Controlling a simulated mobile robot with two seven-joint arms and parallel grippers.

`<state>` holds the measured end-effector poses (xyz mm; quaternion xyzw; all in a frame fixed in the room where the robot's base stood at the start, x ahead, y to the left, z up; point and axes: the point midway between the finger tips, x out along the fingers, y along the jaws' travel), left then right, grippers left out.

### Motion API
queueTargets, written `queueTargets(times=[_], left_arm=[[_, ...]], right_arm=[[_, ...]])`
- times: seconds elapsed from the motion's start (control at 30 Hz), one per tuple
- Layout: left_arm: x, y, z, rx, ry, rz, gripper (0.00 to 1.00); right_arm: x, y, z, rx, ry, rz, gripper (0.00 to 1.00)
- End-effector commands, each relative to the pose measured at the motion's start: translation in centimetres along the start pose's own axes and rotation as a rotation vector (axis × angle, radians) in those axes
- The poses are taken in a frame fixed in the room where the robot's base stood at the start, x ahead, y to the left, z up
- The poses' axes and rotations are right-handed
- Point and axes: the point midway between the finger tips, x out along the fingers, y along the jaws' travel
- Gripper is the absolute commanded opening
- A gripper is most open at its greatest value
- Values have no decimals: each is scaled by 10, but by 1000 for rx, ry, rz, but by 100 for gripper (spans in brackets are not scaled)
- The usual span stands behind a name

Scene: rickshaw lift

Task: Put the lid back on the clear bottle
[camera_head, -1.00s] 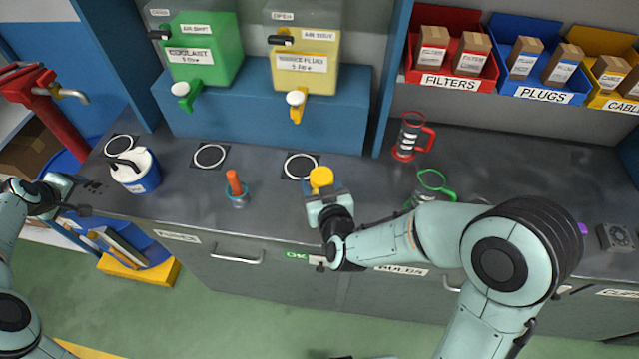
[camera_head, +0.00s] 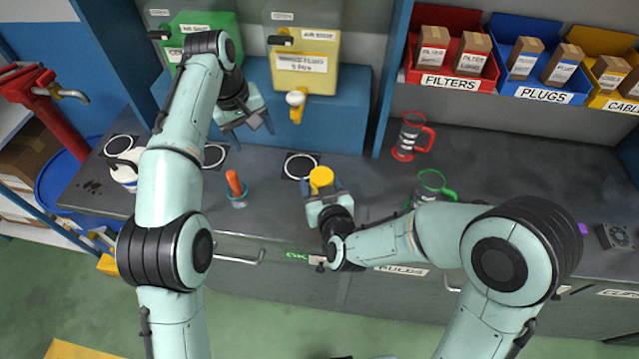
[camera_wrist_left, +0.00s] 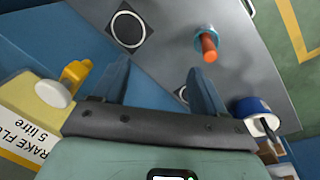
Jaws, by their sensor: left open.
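A round yellow lid-like piece (camera_head: 321,178) shows at the fingers of my right gripper (camera_head: 322,192), low over the front of the counter. The fingers hide what is under it, and I cannot tell if they grip it. My left gripper (camera_head: 247,128) is open and empty, above the counter in front of the dispensers. Its two fingers show apart in the left wrist view (camera_wrist_left: 160,80).
A yellow dispenser (camera_head: 305,55) and a green dispenser (camera_head: 205,22) stand on a blue ledge (camera_head: 345,105). A red-handled jug (camera_head: 411,137) and a green-handled jug (camera_head: 431,187) stand to the right. A white and blue can (camera_head: 125,170) is partly behind my left arm.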

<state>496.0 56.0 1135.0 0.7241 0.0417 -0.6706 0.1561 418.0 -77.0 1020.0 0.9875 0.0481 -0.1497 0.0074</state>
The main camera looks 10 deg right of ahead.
Motion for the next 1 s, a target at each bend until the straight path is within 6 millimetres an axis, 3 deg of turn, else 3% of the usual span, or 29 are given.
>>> queueTargets(times=[0.03,0.2,0.4,0.6,1.0], left_arm=[[-3,23,18,39,-14,-20,72],[-15,72,72,127,-52,-93,72],[-26,101,115,187,-68,-149,72],[-29,108,127,202,-71,-167,72],[-26,108,127,202,-74,-167,72]], right_arm=[[0,0,-1,0,2,0,0],[0,0,-1,0,2,0,0],[0,0,-1,0,2,0,0],[0,0,-1,0,2,0,0],[0,0,-1,0,2,0,0]])
